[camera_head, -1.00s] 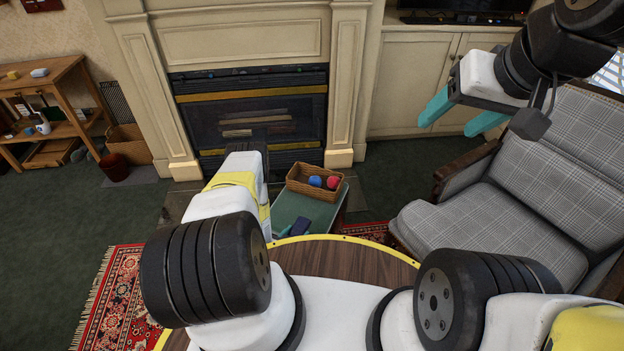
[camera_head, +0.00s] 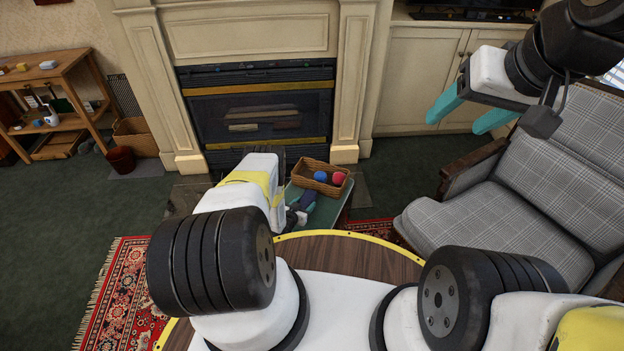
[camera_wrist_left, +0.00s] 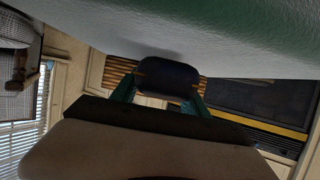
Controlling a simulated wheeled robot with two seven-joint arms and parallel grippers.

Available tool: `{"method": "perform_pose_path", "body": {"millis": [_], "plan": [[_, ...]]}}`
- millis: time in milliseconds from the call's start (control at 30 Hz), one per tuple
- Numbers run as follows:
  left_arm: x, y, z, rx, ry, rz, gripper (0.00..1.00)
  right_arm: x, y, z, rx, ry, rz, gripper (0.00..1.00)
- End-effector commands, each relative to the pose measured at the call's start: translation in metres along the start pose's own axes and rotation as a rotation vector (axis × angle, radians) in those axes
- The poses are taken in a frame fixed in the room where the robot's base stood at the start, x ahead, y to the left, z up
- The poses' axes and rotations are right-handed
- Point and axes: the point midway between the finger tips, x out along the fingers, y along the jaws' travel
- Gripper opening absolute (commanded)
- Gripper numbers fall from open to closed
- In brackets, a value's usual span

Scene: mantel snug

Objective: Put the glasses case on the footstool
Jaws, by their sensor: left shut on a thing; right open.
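The glasses case (camera_head: 308,197) is small and dark blue and shows beside my left arm in the head view. In the left wrist view the dark case (camera_wrist_left: 168,74) sits between the teal fingers of my left gripper (camera_wrist_left: 163,90), which is shut on it. The footstool (camera_head: 328,213) has a green top and stands before the fireplace, partly hidden by my left arm. The case appears over the footstool's top; I cannot tell whether it touches it. My right gripper (camera_head: 468,112) is open and empty, raised above the armchair.
A wicker basket (camera_head: 312,184) with a blue and a red ball stands on the footstool's far part, close to the case. A round wooden table (camera_head: 350,255) with a yellow rim is in front. A plaid armchair (camera_head: 500,210) stands right.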

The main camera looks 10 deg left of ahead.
Motion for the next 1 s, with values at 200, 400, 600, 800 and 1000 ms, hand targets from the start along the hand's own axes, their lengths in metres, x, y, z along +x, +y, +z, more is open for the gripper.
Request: {"method": "perform_pose_path", "body": {"millis": [200, 400, 600, 800, 1000], "plan": [[0.0040, -0.0011, 0.0066, 0.001, 0.003, -0.001, 0.08, 0.0000, 0.0000, 0.0000, 0.000, 0.000, 0.000, 0.63], [0.0042, -0.0010, 0.0077, 0.001, 0.003, -0.001, 0.08, 0.0000, 0.0000, 0.0000, 0.000, 0.000, 0.000, 0.63], [0.0047, -0.0010, 0.0089, 0.001, 0.002, -0.001, 0.74, 0.0000, 0.0000, 0.0000, 0.000, 0.000, 0.000, 0.63], [0.0046, -0.0009, 0.0089, 0.001, 0.002, -0.001, 0.74, 0.0000, 0.0000, 0.0000, 0.000, 0.000, 0.000, 0.63], [-0.0002, -0.0009, 0.0071, 0.000, 0.001, -0.001, 0.74, 0.0000, 0.0000, 0.0000, 0.000, 0.000, 0.000, 0.63]]}}
